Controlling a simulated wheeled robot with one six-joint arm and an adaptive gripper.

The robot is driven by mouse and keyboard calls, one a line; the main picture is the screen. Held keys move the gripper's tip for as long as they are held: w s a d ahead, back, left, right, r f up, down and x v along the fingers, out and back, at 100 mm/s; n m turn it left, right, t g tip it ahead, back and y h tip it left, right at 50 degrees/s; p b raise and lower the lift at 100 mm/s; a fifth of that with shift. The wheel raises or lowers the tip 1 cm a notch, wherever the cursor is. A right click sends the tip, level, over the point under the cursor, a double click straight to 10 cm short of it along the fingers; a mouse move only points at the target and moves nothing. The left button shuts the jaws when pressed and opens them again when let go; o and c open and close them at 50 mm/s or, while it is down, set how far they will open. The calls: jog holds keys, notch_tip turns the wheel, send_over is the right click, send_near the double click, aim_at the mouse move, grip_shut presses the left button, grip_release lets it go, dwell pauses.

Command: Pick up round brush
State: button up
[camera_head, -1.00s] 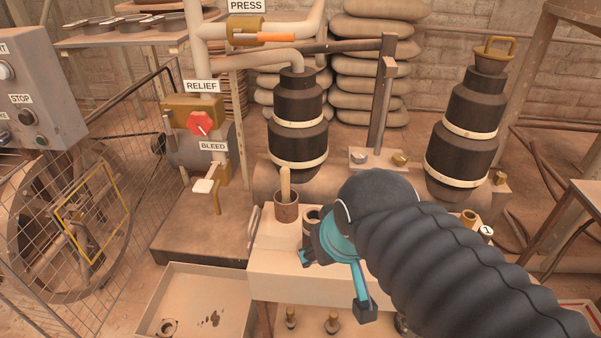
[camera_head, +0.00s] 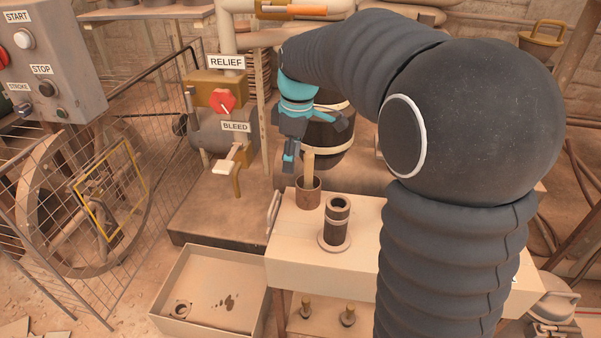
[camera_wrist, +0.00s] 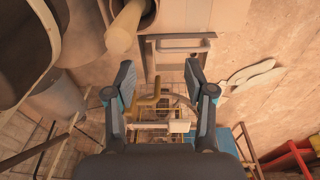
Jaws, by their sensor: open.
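The round brush shows as a pale wooden handle (camera_head: 308,163) standing upright in a brown cup (camera_head: 308,197) on the pale bench; whatever is inside the cup is hidden. My gripper (camera_head: 308,138) is open and empty, just above and behind the handle's top in the head view. In the wrist view, the handle (camera_wrist: 123,28) and the cup (camera_wrist: 148,12) lie at the top left. The handle is outside the gap between my two spread fingers (camera_wrist: 160,76).
A dark hollow cylinder (camera_head: 337,220) stands right of the cup on the bench (camera_head: 365,235). The red RELIEF knob (camera_head: 223,101) and BLEED lever (camera_head: 226,164) are left of my gripper. A shallow tray (camera_head: 180,318) lies below left. A dark banded cylinder (camera_head: 335,158) stands close behind.

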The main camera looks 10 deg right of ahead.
aim_at(307, 153)
jog(key=shift+n+h, duration=0.3)
jog(key=shift+n, duration=0.6)
jog(key=w+d, duration=0.2)
jog(key=d, duration=0.1)
jog(key=shift+d+r, duration=0.15)
jog(key=shift+d, duration=0.1)
jog(key=shift+d+g, duration=0.25)
jog(key=shift+g, duration=0.05)
jog(key=shift+d+f+b, duration=0.2)
jog(key=shift+f+b, duration=0.35)
jog(key=shift+f, duration=3.05)
jog(key=shift+c, duration=0.2)
grip_shut()
